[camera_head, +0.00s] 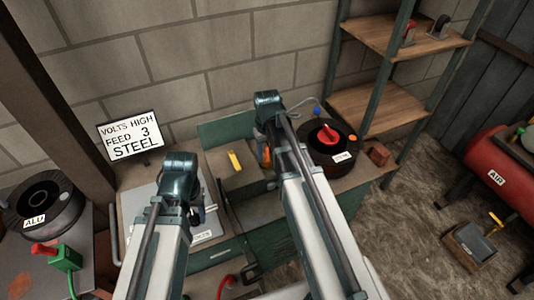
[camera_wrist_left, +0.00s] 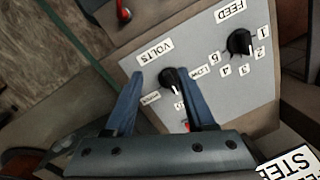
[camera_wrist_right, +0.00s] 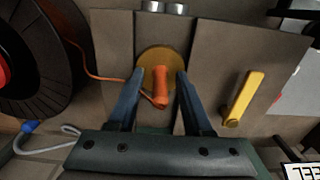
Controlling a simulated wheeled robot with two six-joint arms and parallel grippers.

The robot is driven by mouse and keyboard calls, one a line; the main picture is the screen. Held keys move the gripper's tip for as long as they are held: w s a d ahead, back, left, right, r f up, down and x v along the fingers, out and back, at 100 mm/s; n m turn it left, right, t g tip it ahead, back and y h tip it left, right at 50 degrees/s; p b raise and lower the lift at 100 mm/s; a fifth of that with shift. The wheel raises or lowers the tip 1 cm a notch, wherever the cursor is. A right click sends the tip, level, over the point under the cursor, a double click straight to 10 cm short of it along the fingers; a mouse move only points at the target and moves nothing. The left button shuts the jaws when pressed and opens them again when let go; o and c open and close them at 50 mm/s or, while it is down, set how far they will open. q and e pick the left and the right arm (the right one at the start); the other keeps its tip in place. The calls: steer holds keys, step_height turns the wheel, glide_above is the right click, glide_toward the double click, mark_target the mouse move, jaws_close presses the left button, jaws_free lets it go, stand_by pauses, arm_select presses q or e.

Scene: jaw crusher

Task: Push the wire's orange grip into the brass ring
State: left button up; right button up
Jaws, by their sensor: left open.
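In the right wrist view the orange grip (camera_wrist_right: 160,88) stands in front of the round brass ring (camera_wrist_right: 150,56), its upper end overlapping it. I cannot tell how deep it sits. A thin orange wire (camera_wrist_right: 92,75) runs from its lower end toward the black spool. My right gripper (camera_wrist_right: 160,75) is open, with a finger on each side of the grip and small gaps showing. In the head view a bit of orange shows by the right gripper (camera_head: 266,152); the ring is hidden. My left gripper (camera_wrist_left: 162,75) is open, its fingers on either side of the VOLTS knob (camera_wrist_left: 172,80).
The grey panel also has a FEED knob (camera_wrist_left: 240,42). A yellow lever (camera_wrist_right: 242,98) is right of the ring. A black spool (camera_head: 340,165) with a red knob stands on the bench. A sign (camera_head: 130,137) reads VOLTS HIGH, FEED 3, STEEL. An ALU spool (camera_head: 45,200) is at left.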

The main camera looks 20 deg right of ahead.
steer(key=shift+o, duration=0.3)
steer(key=shift+r, duration=0.1)
step_height(320, 180, up, 14)
steer(key=p, duration=1.3)
steer(key=shift+f+p, duration=0.2)
steer(key=shift+p, duration=0.2)
